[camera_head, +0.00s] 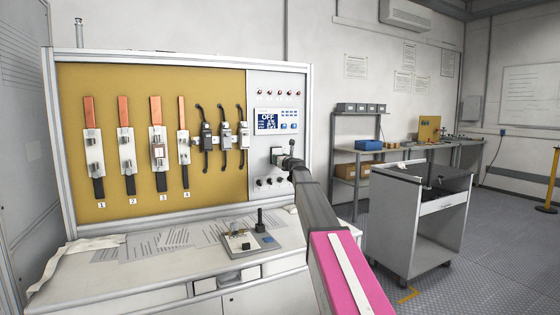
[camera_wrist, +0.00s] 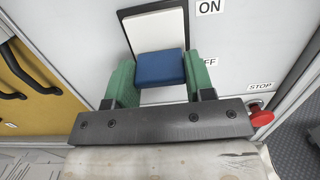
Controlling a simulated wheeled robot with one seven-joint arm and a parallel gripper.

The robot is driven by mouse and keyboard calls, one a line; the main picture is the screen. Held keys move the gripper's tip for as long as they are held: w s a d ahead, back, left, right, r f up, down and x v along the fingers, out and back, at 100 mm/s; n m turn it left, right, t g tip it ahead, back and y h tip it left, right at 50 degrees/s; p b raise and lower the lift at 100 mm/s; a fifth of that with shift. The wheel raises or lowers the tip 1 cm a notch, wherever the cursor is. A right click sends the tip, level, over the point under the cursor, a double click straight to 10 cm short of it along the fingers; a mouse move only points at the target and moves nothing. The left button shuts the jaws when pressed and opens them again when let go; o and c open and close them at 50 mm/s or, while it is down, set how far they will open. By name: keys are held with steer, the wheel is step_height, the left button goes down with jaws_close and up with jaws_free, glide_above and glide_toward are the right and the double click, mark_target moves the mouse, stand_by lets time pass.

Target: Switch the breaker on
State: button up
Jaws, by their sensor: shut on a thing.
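The breaker (camera_wrist: 158,28) is on the grey panel in the wrist view, with a black frame, a white plate and a blue switch block (camera_wrist: 157,67) at its lower part. An ON label (camera_wrist: 209,7) is at its upper right, and a partly hidden OFF label (camera_wrist: 206,62) is lower. My gripper (camera_wrist: 158,80) has green fingers on the left and right sides of the blue block and is shut on it. In the head view my gripper (camera_head: 283,157) is against the panel's right part and hides the breaker. The panel display (camera_head: 267,121) reads OFF.
A red stop button (camera_wrist: 262,117) is right of my gripper. Fuses and cables hang on the yellow board (camera_head: 215,80) to the left. A small device (camera_head: 248,240) and papers lie on the bench below. A grey cart (camera_head: 412,220) stands to the right.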

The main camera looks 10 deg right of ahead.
steer(key=shift+r+g+h, duration=0.35)
steer(key=shift+r+g, duration=0.05)
steer(key=shift+g, duration=0.55)
steer(key=shift+r+g+h, duration=0.35)
steer(key=shift+g, duration=0.6)
steer(key=shift+w+r+g+h, duration=0.1)
steer(key=shift+r+g+h, duration=0.1)
steer(key=shift+g, duration=0.4)
steer(key=shift+w+r+g+h, duration=0.1)
steer(key=shift+r+g+h, duration=0.1)
steer(key=shift+g, duration=0.4)
steer(key=o, duration=0.9)
steer(key=shift+s, duration=0.1)
steer(key=v, duration=1)
steer(key=shift+s+d+r, duration=0.1)
steer(key=shift+s+r, duration=0.15)
steer(key=shift+r, duration=0.05)
